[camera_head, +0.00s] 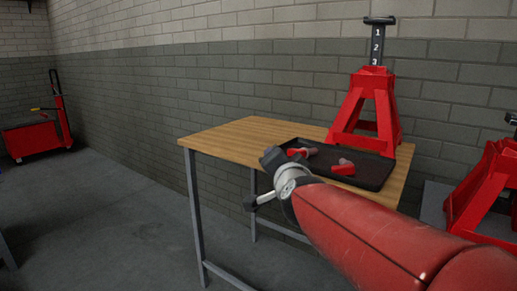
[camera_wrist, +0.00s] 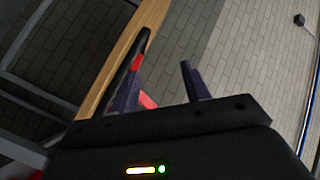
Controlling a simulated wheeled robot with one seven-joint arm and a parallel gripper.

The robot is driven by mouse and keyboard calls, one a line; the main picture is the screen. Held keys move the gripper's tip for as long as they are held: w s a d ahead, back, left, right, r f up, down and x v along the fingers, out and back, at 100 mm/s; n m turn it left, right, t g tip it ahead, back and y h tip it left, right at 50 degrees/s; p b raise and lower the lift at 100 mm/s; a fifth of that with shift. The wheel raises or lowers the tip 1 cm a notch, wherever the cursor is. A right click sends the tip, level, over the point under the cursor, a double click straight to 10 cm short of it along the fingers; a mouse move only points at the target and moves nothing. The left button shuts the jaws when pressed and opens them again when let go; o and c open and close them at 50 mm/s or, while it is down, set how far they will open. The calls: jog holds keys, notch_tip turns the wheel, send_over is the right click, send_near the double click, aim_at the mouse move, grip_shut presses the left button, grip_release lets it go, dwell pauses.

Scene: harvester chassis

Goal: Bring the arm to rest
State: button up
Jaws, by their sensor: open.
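My red arm (camera_head: 375,225) reaches in from the lower right of the head view, and its wrist end is in front of the table's near edge. In the wrist view my gripper (camera_wrist: 163,68) shows two dark fingers standing apart, with nothing seen between them that it holds. In the head view the fingers are small and hard to make out.
A wooden table (camera_head: 225,137) with metal legs carries a dark tray (camera_head: 372,181) holding red parts (camera_head: 343,168). A red jack stand (camera_head: 372,107) is behind the tray. Another red stand (camera_head: 485,190) is at right. A red cart (camera_head: 30,137) is far left. Open floor lies left.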

jog(key=s+d+f+n+g, duration=0.3)
jog(key=s+f, duration=0.3)
jog(key=s, duration=0.3)
jog(key=s+d+f+n+g+h, duration=0.1)
jog(key=s+d+f+g, duration=0.3)
jog(key=s, duration=0.5)
jog(key=s+d+f+n+g+h, duration=0.1)
jog(key=s+d+f+n+g, duration=0.2)
jog(key=s+f, duration=0.5)
jog(key=shift+s+d+n+g+p, duration=0.2)
jog(key=shift+s+n+g+p, duration=0.15)
jog(key=shift+s+n, duration=0.35)
